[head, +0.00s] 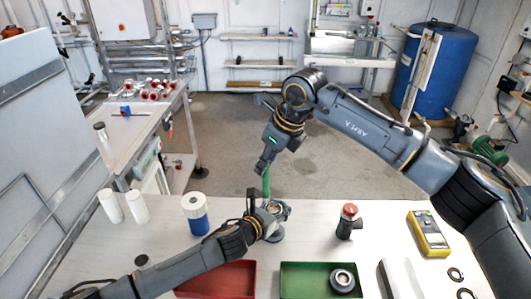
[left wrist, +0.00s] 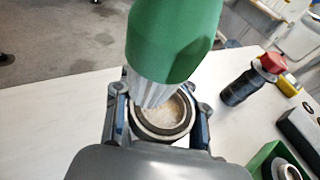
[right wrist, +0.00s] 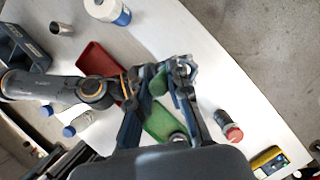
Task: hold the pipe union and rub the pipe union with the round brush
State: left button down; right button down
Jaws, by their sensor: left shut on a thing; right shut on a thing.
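The pipe union (head: 277,207) is a grey ring-shaped fitting with an open, light-coloured inside. My left gripper (head: 268,216) is shut on it, and in the left wrist view the pipe union (left wrist: 163,126) sits between both fingers with its opening up. The round brush (head: 266,184) has a green handle and hangs downward from my right gripper (head: 267,160), which is shut on it. In the left wrist view the brush's pale bristles (left wrist: 150,93) are at the union's opening, overlapping its rim; exact contact is hard to tell. The right wrist view shows the green handle (right wrist: 159,84) between the fingers.
A red tray (head: 232,280) and a green tray (head: 300,283) with a dark ring-shaped part (head: 343,281) lie at the front. A red-capped fitting (head: 349,221) and a yellow meter (head: 428,234) stand right. A blue-white container (head: 195,214) and white cylinders (head: 110,206) are left.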

jog(key=shift+d+f, duration=0.7)
jog(key=shift+d, duration=1.35)
jog(key=shift+a+r, duration=0.7)
jog(key=shift+r, duration=0.4)
jog(key=shift+a+r, duration=0.65)
jog(key=shift+r, duration=0.45)
jog(key=shift+a+r, duration=0.7)
jog(key=shift+r, duration=0.4)
jog(key=shift+w+f, duration=0.1)
jog(key=shift+f, duration=0.05)
